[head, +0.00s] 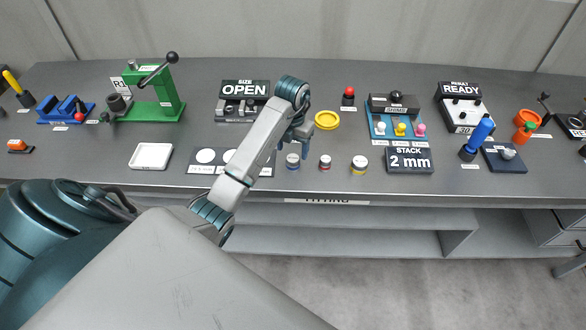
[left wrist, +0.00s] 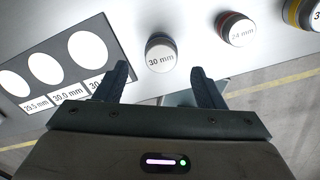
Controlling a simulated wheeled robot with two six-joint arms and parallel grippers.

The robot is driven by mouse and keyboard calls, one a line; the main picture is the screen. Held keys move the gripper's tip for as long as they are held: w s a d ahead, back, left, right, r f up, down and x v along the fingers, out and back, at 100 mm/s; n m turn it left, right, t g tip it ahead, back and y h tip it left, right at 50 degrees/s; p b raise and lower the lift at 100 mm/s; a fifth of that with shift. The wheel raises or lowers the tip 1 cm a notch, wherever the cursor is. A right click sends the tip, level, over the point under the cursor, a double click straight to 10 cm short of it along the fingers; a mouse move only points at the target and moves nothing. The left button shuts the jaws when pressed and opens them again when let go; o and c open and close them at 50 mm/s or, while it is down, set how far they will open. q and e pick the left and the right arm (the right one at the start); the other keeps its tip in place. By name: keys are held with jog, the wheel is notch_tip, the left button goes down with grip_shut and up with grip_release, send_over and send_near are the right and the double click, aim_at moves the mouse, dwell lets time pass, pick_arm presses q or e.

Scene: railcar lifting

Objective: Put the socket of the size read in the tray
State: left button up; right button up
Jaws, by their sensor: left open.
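Three short sockets stand in a row on the bench. The blue-banded one (head: 293,161) reads 30 mm in the left wrist view (left wrist: 161,53). The red-banded one (head: 325,162) reads 24 mm there (left wrist: 236,29). The yellow-banded one (head: 359,165) is cut off at that view's corner (left wrist: 302,13). A white tray (head: 150,156) lies empty at left. The size display (head: 245,88) reads OPEN. My left gripper (head: 295,147) is open and empty, above the blue-banded socket, which shows just beyond and between its fingertips (left wrist: 160,70).
A board with white circles (head: 205,157) lies between tray and sockets, partly behind my left arm. A green press (head: 155,95), yellow dish (head: 327,120), shims stand (head: 395,117), STACK 2 mm sign (head: 409,160) and READY box (head: 462,105) stand around. The bench's front edge is close.

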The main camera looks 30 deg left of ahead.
aim_at(292, 157)
pick_arm(q)
jog(key=shift+w+f+b, duration=0.1)
jog(key=shift+f+b, duration=1.95)
jog(key=shift+f, duration=0.8)
jog(key=shift+c, duration=1.1)
jog(key=c, duration=1)
jog(key=shift+r, duration=0.25)
